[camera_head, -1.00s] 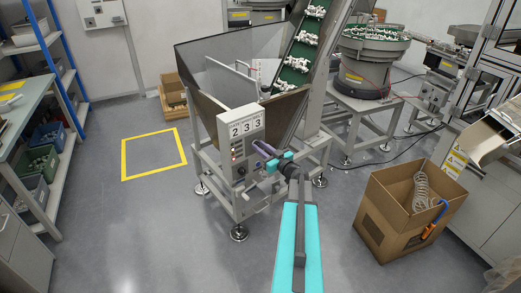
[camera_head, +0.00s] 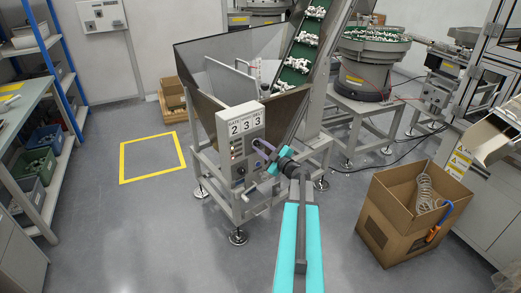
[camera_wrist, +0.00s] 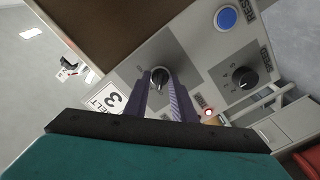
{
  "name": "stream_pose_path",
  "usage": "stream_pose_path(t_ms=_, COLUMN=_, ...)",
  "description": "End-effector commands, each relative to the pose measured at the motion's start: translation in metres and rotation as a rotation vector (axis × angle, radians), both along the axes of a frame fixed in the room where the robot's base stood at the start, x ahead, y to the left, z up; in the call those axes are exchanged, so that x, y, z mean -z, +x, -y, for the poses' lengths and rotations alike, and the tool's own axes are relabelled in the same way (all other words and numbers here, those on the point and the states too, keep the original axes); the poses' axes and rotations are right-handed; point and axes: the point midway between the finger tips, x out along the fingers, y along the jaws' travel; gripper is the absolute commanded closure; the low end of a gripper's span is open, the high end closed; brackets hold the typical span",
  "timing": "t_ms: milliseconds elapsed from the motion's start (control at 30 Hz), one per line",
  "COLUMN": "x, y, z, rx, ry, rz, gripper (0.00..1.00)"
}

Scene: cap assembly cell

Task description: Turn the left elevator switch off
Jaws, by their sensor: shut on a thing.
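The control box (camera_head: 238,130) with the digits 2, 3, 3 stands at the front of the metal hopper. My gripper (camera_head: 262,151) reaches its front panel from the right. My gripper's two dark fingers (camera_wrist: 161,91) are shut on this switch, one on each side. Their tips hide part of it, and its exact setting cannot be read. In the head view my gripper hides this part of the panel.
A second black knob (camera_wrist: 243,78), a blue button (camera_wrist: 227,18) and a glowing red lamp (camera_wrist: 208,112) share the panel. A cardboard box (camera_head: 397,222) with a coiled hose stands at right. Blue-posted shelving (camera_head: 59,95) is at left. Floor is clear around the yellow-marked square (camera_head: 152,157).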

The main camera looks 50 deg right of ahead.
Motion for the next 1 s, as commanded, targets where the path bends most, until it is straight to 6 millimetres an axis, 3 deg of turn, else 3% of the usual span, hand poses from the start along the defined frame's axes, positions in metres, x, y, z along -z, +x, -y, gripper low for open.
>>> stream_pose_path(t_ms=500, x=-0.0005, y=0.0006, z=-0.0015, rx=-0.004, ry=-0.032, rz=-0.004, gripper=0.99)
stream_pose_path(t_ms=533, x=-0.0005, y=0.0006, z=-0.0015, rx=-0.004, ry=-0.032, rz=-0.004, gripper=0.73)
stream_pose_path(t_ms=633, x=-0.0004, y=0.0006, z=-0.0015, rx=-0.004, ry=-0.031, rz=-0.004, gripper=0.58)
stream_pose_path(t_ms=1000, x=-0.0005, y=-0.0011, z=-0.0012, rx=-0.002, ry=-0.03, rz=-0.004, gripper=0.58)
